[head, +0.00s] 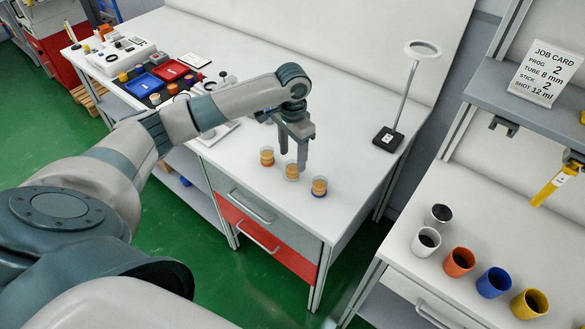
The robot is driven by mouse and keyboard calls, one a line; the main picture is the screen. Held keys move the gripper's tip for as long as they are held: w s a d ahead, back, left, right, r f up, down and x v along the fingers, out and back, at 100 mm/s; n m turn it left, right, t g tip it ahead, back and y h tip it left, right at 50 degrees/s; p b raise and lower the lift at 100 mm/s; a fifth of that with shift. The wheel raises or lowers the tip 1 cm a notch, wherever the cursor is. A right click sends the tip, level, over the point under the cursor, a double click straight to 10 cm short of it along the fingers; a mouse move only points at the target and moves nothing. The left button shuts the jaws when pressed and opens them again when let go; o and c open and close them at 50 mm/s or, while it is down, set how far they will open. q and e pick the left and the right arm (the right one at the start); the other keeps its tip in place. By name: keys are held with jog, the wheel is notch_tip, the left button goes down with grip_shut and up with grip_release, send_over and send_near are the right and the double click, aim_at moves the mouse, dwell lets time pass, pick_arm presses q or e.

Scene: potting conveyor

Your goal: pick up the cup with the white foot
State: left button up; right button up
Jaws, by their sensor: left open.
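Three small clear cups with orange-tan contents stand in a row on the white bench. The left cup (267,156) has an orange-red foot, and the right cup (319,187) has a blue foot. The middle cup (291,172) has a pale foot that looks white. My left gripper (294,158) is open and points down at the middle cup. One finger comes down close to the cup's right side; I cannot tell whether it touches. The other finger is partly hidden. My right gripper is not in view.
A ring-topped stand (388,138) rises behind the cups to the right. Several coloured pots, one of them orange (459,262), stand on the right bench. Red and blue trays (145,84) lie at the far left. The bench front edge is close to the cups.

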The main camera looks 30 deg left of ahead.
aim_at(292, 165)
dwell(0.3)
pick_arm(q)
jog(key=shift+f+p, duration=0.3)
jog(key=shift+p, duration=0.05)
jog(key=f+p, duration=0.1)
jog(key=f, duration=0.1)
jog(key=f+p, duration=0.1)
jog(key=f, duration=0.1)
jog(key=shift+s+d, duration=0.1)
jog(key=shift+s, duration=0.1)
jog(key=shift+f, duration=0.3)
jog(key=shift+c, duration=0.5)
jog(key=c, duration=1)
